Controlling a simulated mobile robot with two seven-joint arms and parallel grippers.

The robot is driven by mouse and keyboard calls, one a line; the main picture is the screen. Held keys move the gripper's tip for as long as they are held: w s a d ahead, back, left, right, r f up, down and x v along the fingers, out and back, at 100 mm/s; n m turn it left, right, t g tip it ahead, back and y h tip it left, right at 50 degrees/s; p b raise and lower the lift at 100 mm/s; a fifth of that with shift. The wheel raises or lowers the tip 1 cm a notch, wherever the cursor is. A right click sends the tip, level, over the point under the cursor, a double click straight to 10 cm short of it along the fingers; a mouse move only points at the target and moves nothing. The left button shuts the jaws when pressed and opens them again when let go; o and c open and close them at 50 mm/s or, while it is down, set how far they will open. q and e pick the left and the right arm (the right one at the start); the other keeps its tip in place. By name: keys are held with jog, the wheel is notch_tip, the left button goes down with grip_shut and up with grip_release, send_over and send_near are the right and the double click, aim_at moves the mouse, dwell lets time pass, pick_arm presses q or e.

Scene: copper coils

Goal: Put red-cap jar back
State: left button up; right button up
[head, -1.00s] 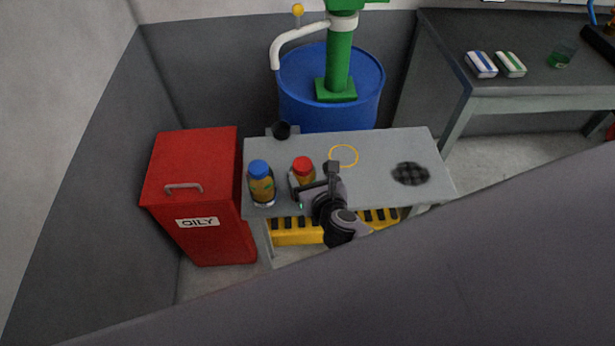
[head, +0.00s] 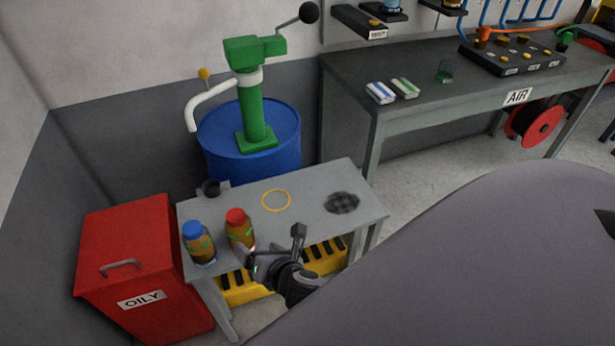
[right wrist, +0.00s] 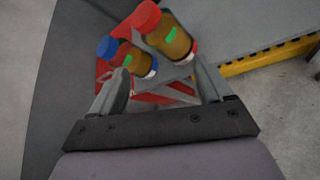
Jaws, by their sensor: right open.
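The red-cap jar (head: 239,231) stands upright on the small grey table (head: 300,193), near its left front part. It has amber contents and a green mark. The blue-cap jar (head: 199,243) stands to its left. My right gripper (head: 273,245) is open and empty, just right of and in front of the red-cap jar, apart from it. In the right wrist view, the red-cap jar (right wrist: 171,38) shows beyond the open fingers of the right gripper (right wrist: 162,85), with the blue-cap jar (right wrist: 132,58) behind it to the left. My left gripper is not in view.
A yellow ring (head: 290,200) and a dark round patch (head: 342,203) lie on the tabletop. A black cup (head: 211,187) is at the back left corner. A red OILY bin (head: 125,255) stands left, a blue drum (head: 250,150) behind.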

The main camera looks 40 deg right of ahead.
jog(key=s+d+m+g+y, duration=0.1)
jog(key=s+m, duration=0.7)
jog(key=m, duration=0.5)
jog(key=s+d+f+m+y, duration=0.1)
jog(key=s+m, duration=0.7)
jog(key=m, duration=0.6)
jog(key=shift+d+f+g, duration=0.25)
jog(key=shift+g, duration=0.15)
